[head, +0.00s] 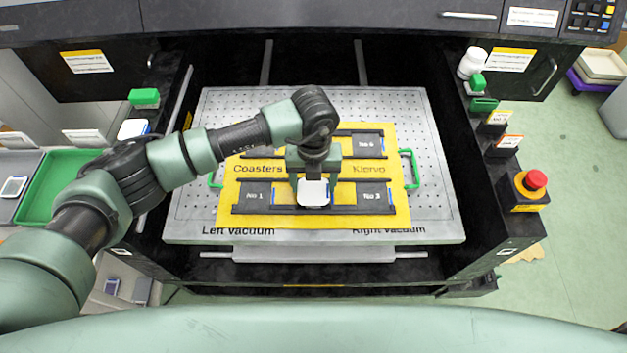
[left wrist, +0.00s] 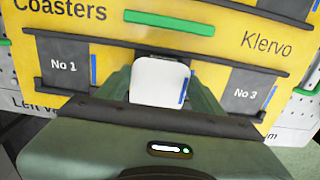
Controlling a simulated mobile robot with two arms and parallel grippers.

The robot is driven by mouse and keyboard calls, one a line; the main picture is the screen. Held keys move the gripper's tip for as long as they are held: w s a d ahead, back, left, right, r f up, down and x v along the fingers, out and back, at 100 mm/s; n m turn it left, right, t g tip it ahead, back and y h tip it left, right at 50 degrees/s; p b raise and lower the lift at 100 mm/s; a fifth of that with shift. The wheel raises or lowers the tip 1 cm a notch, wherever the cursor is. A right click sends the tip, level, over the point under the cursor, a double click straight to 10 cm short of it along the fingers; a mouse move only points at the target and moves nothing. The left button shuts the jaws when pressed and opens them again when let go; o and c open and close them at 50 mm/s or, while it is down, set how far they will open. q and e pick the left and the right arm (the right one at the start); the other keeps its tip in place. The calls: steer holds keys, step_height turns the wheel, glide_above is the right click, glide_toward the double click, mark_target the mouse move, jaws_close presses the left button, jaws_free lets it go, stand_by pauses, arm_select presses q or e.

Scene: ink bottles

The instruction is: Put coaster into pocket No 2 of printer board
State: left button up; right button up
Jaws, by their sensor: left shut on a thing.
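The yellow printer board (head: 400,150) lies on the perforated metal bed, with dark pockets in two rows. In its front row, pocket No 1 (head: 257,194) is at the left and pocket No 3 (head: 373,194) at the right; both look empty. A white coaster (head: 313,192) with a blue edge mark is between them, over the place of pocket No 2, which is hidden. The left wrist view also shows the coaster (left wrist: 159,82). My left gripper (head: 313,177) points down and is shut on it. I cannot tell whether the coaster touches the board. My right gripper is not in view.
The metal bed (head: 190,200) sits in a dark printer frame. A red emergency button (head: 535,180) is at the right. A green tray (head: 60,180) is at the left. Green handles (head: 410,168) stand at the board's sides.

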arm_select(q)
steer(key=shift+f, duration=0.35)
steer(key=shift+f, duration=0.2)
steer(key=o, duration=1.5)
steer(key=shift+o, duration=0.2)
